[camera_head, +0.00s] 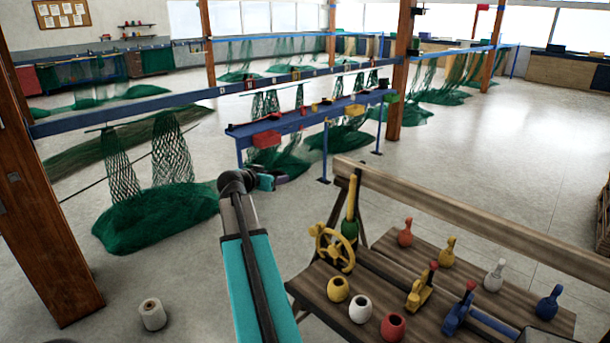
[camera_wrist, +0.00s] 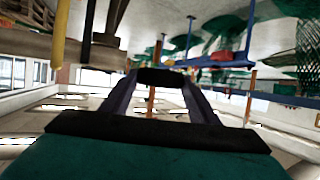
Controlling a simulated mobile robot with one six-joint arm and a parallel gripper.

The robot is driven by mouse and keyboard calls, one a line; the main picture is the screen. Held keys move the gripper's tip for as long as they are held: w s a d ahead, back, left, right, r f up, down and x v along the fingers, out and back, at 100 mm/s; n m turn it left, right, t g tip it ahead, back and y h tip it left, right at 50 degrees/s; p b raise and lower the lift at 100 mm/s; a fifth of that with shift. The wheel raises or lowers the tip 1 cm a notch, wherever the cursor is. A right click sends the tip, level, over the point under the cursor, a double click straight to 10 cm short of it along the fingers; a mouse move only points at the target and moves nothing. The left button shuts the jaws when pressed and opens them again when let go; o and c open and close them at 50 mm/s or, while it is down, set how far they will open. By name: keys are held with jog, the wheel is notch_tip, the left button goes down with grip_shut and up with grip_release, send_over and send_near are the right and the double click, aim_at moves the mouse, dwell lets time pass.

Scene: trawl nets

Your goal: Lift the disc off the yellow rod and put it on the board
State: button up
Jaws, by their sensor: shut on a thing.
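My gripper (camera_wrist: 160,88) shows in the wrist view with its fingers closed on a dark flat thing seen edge-on, which looks like the disc (camera_wrist: 160,76). In the head view my gripper (camera_head: 282,180) is small, over the floor left of the wooden bench, and the thing in it is hard to make out. The yellow rod (camera_head: 353,190) stands upright at the bench's left end, apart from my gripper, and no disc shows on it. It also shows at the upper left of the wrist view (camera_wrist: 60,30). I cannot tell which surface is the board.
The slatted bench (camera_head: 375,262) carries a yellow handwheel (camera_head: 335,249), several coloured pots and bottle shapes, and a raised rear rail (camera_head: 450,207). A blue table (camera_head: 300,119) with a red bin (camera_head: 266,139) stands behind. A twine spool (camera_head: 152,314) is on the floor. Open floor lies right.

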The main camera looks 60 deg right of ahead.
jog(key=w+a+f+n+t+y+b, duration=0.15)
jog(key=w+a+n+t, duration=0.3)
jog(key=w+a, duration=0.85)
jog(key=w+a+f+n+t+y+b, duration=0.1)
jog(key=w+a+n+t+y, duration=0.5)
jog(key=a, duration=1)
jog(key=w+a+n+t+y+b, duration=0.1)
jog(key=w+a+n+y, duration=0.2)
jog(key=a, duration=1.4)
jog(key=w+a+r+n+y+b, duration=0.1)
jog(key=w+a+n+y+b, duration=0.1)
jog(key=a, duration=1.6)
jog(key=w+n+y, duration=0.1)
jog(key=w, duration=0.1)
jog(key=shift+w+t, duration=0.3)
jog(key=shift+t, duration=0.05)
jog(key=shift+d, duration=0.25)
